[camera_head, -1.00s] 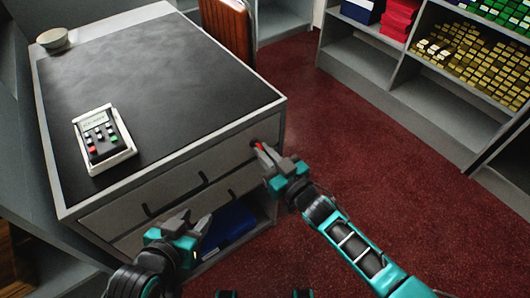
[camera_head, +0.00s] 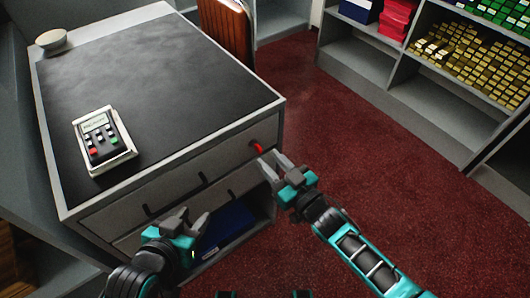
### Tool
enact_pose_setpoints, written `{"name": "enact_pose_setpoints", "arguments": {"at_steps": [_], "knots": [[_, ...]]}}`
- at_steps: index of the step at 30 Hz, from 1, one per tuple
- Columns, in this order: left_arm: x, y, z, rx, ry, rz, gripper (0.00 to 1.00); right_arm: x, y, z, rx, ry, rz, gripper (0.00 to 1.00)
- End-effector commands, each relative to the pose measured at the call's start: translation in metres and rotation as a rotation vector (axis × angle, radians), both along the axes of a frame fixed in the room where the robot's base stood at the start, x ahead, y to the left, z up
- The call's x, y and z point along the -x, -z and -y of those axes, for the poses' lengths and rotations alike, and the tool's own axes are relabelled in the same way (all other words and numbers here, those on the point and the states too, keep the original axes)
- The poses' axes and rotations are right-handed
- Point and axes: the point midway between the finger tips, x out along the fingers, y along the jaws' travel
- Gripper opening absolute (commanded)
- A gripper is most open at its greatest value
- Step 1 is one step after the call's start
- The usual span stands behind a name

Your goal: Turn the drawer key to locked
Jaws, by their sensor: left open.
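A small red key (camera_head: 257,147) sticks out of the top drawer front (camera_head: 225,155), near its right end. Its red handle slants slightly down to the right; whether that is the locked position I cannot tell. My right gripper (camera_head: 275,161) is just below and right of the key, apart from it. Its two fingers are spread with nothing visible between them. My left gripper (camera_head: 192,217) is open and empty in front of the lower drawer (camera_head: 150,215), left of the key.
The counter's dark top (camera_head: 150,75) holds a calculator-like device (camera_head: 103,140) and a bowl (camera_head: 52,41). A blue item (camera_head: 226,230) lies in the open space below the drawers. A brown chair-like thing (camera_head: 226,35) stands behind. Red carpet (camera_head: 350,140) is clear to the right.

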Motion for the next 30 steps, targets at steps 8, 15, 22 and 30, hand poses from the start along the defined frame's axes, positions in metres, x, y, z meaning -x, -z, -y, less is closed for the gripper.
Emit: {"name": "enact_pose_setpoints", "arguments": {"at_steps": [8,15,22,30], "knots": [[-0.001,-0.014,0.001,0.006,-0.005,0.003,0.43,0.052,-0.001,0.037,0.001,0.0,-0.003,0.36],[0.0,-0.013,0.0,0.006,-0.011,0.004,0.43,0.074,0.0,0.054,0.002,0.0,-0.001,0.36],[0.004,-0.008,-0.001,0.003,-0.013,-0.008,0.43,0.077,0.0,0.056,0.0,0.0,0.001,0.36],[0.005,-0.008,-0.002,-0.002,-0.01,-0.011,0.43,0.077,0.0,0.056,0.001,0.0,0.001,0.36]]}}
